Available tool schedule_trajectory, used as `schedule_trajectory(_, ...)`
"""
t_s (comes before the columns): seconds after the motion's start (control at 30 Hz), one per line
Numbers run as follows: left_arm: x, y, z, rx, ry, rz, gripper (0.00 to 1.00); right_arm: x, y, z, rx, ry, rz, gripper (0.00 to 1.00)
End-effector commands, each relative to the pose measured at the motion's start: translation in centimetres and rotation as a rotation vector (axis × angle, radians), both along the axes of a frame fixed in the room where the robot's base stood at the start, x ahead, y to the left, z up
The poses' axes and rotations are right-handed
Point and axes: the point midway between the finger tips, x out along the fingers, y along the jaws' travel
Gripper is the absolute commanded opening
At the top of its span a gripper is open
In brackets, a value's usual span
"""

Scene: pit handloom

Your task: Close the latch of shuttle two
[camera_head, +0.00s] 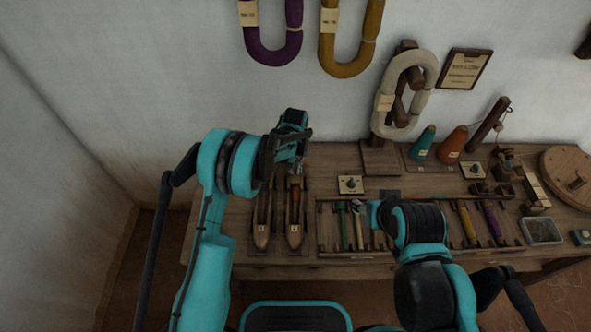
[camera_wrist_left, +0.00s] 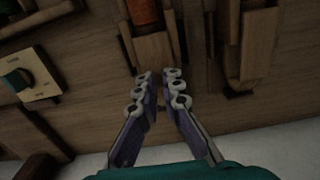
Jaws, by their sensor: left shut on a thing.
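Two wooden shuttles lie side by side at the left end of the bench. The right one, shuttle two (camera_head: 295,229), carries a small label at its near end; its orange thread (camera_wrist_left: 144,14) shows in the wrist view. The other shuttle (camera_head: 262,229) lies to its left. My left gripper (camera_head: 291,152) is over the far end of shuttle two. In the wrist view its fingertips (camera_wrist_left: 161,78) are closed at the wooden end beyond the thread, with the latch hidden between them.
A label plate with a dark knob (camera_head: 350,184) lies right of shuttle two. A rack (camera_head: 322,232) of coloured tools fills the bench front. Cones, a grey skein (camera_head: 386,83) on a stand and a round wooden disc (camera_head: 568,165) stand farther right. The wall is close behind.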

Motion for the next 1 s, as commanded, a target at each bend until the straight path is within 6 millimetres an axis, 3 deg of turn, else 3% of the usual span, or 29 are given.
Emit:
schedule_trajectory(0.17,0.0,0.0,0.0,0.000,0.000,0.002,0.00,0.0,0.0,0.0,0.000,0.000,0.000,0.47)
schedule_trajectory(0.2,0.0,0.0,0.0,0.000,0.000,0.002,0.16,0.0,0.0,0.0,0.000,0.000,0.000,0.47)
schedule_trajectory(0.57,0.0,0.0,0.3,0.000,0.000,0.003,0.16,0.0,0.0,0.0,0.000,0.000,0.000,0.47)
schedule_trajectory(0.73,0.0,0.0,2.7,0.000,0.000,0.003,0.16,0.0,0.0,0.0,0.000,0.000,0.000,0.47)
schedule_trajectory(1.0,0.0,0.0,8.6,0.000,0.000,0.003,0.16,0.0,0.0,0.0,0.000,0.000,0.000,0.47)
